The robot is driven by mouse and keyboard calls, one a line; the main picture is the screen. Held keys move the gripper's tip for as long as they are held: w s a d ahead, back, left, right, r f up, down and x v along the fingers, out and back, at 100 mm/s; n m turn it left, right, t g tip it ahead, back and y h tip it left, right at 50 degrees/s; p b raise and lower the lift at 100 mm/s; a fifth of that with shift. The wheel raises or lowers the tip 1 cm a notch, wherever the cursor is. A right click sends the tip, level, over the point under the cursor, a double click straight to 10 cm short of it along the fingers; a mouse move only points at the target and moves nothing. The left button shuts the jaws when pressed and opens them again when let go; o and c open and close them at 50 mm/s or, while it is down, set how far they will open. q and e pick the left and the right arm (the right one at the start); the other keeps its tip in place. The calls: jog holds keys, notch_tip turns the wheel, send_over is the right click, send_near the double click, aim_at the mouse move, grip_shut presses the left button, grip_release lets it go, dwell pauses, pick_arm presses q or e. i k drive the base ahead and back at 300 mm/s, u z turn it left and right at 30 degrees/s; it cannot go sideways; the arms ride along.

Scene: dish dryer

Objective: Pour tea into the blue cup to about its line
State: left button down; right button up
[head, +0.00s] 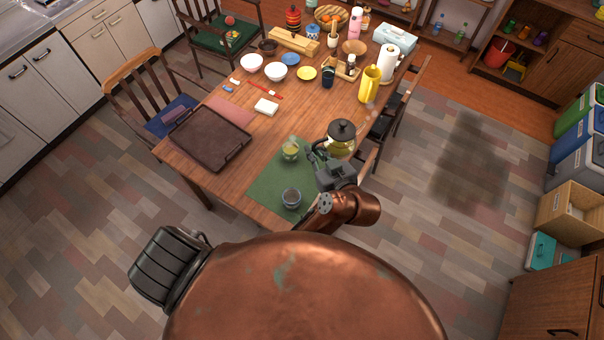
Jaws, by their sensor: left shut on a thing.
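A glass teapot (341,146) with a black lid and yellow-green tea in it is at the right side of the green mat (268,184), near the table's right edge. My left gripper (320,158) is shut on the teapot, at its near left side. The teapot looks about upright; I cannot tell whether it is clear of the table. A blue-grey cup (291,198) stands on the near part of the mat, left of my arm; its line and fill level are too small to tell. A second cup (290,150) with yellow-green liquid stands farther back. My right gripper is not in view.
A dark tray (203,138) lies on the table (235,183) left of the mat. Bowls (276,71), a yellow jug (369,84), a paper roll (388,62) and other items stand farther back. Chairs are along the sides.

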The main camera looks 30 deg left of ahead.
aim_at(292, 196)
jog(key=z, duration=0.65)
jog(key=k, duration=1.35)
jog(key=u, duration=0.05)
jog(key=i, duration=0.35)
